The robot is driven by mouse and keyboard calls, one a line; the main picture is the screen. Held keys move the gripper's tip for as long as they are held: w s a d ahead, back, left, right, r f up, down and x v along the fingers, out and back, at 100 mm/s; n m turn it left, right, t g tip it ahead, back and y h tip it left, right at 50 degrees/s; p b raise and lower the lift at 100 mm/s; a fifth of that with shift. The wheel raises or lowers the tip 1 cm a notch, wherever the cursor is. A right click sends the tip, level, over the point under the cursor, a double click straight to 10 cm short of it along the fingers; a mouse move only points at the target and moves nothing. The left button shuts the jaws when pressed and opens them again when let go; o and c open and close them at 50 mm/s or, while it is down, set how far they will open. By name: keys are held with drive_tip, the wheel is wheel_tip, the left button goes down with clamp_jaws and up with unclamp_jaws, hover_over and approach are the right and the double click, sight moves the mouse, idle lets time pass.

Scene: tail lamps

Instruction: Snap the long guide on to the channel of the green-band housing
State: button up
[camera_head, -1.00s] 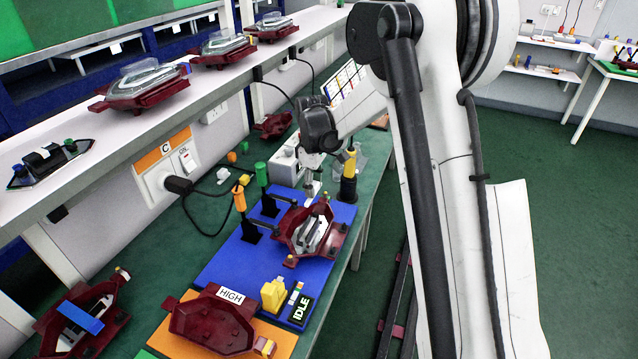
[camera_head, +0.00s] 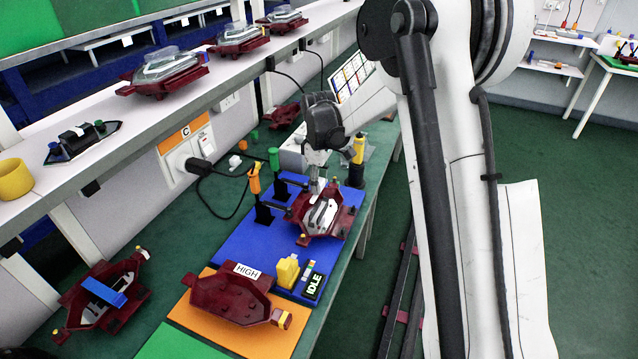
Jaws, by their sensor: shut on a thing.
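A dark red housing (camera_head: 339,223) sits on the blue mat, with pale long parts (camera_head: 321,216) in its open middle. I cannot make out a green band on it. My gripper (camera_head: 319,188) points down over the far side of this housing. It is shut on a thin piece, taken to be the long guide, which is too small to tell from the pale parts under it. Whether that piece touches the channel cannot be told. Another red housing (camera_head: 90,316) with a blue band stands at the lower left.
Orange-handled (camera_head: 254,180) and green-handled (camera_head: 274,160) clamps stand left of the housing. A yellow-topped black post (camera_head: 357,160) is close right of my gripper. A red tray marked HIGH (camera_head: 232,299), a yellow block (camera_head: 287,270) and an IDLE display (camera_head: 314,285) lie in front.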

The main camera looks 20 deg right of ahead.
drive_tip(key=shift+f+b, duration=1.95)
drive_tip(key=shift+f, duration=0.8)
drive_tip(key=shift+b, duration=0.4)
drive_tip(key=shift+f, duration=0.15)
drive_tip(key=shift+f+b, duration=1.1)
drive_tip(key=o, duration=1.2)
drive_tip(key=shift+o, duration=0.3)
wheel_tip(320, 180, up, 12)
